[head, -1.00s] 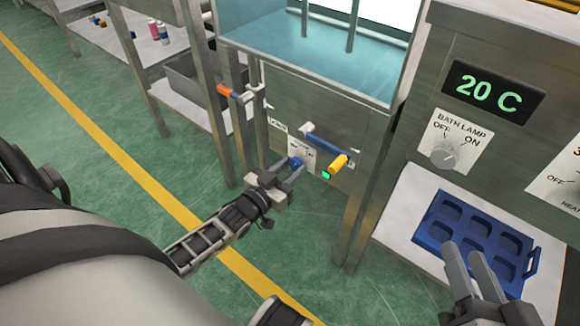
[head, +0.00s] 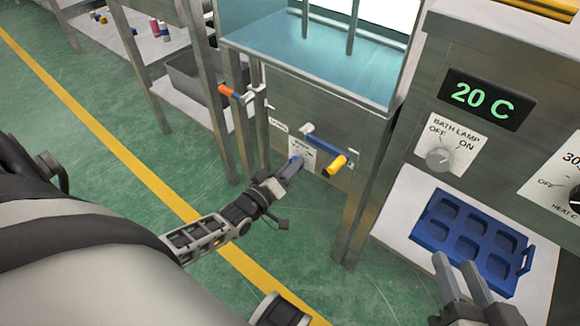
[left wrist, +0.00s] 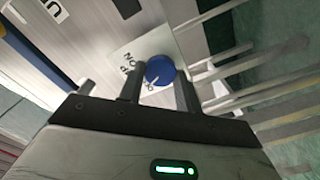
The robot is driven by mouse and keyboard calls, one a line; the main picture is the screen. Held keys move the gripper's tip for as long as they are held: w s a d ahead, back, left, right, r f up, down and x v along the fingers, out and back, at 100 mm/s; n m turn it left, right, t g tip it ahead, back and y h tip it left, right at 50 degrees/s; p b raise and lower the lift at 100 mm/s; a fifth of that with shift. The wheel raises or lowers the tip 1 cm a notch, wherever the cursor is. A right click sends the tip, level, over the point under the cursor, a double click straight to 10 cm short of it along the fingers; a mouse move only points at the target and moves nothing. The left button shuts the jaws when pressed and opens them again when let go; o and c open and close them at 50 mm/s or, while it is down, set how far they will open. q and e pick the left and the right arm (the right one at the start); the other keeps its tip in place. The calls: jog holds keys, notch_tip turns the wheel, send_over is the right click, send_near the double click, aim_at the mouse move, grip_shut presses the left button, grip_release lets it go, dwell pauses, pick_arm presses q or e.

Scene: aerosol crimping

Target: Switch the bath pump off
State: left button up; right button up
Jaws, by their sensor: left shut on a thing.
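The bath pump's blue knob (left wrist: 159,70) sits on a white label plate with ON lettering on the steel panel under the bath. A white mark on the knob points to the lower left in the left wrist view; the lettering there is partly hidden. My left gripper (head: 293,167) is shut on the knob, one finger on each side, and mostly covers it in the head view. No green light shows beside the yellow handle now.
A blue-and-yellow lever (head: 328,151) sticks out right of the knob, and an orange-handled valve (head: 236,96) is to its left. The bath lamp dial (head: 439,158) and a blue tray (head: 470,240) are to the right. Steel bath legs flank the panel.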

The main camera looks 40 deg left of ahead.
pick_arm(q)
jog(key=shift+n, duration=0.6)
pick_arm(e)
jog(key=shift+r, duration=0.2)
pick_arm(q)
jog(key=o, duration=1)
jog(key=shift+c, duration=0.2)
jog(key=s+a+p, duration=0.1)
jog(key=s+p, duration=0.2)
jog(key=s, duration=1.3)
jog(key=shift+a+p, duration=0.15)
jog(key=shift+p, duration=0.25)
pick_arm(e)
jog(key=shift+s+d+f+n+g+h, duration=0.1)
jog(key=shift+d+f+n+g+h, duration=0.15)
jog(key=shift+f+h, duration=0.2)
jog(key=shift+d+f+n+g+h, duration=0.15)
jog(key=shift+d+f+g+h, duration=0.2)
jog(key=shift+f, duration=0.1)
jog(key=shift+r, duration=0.1)
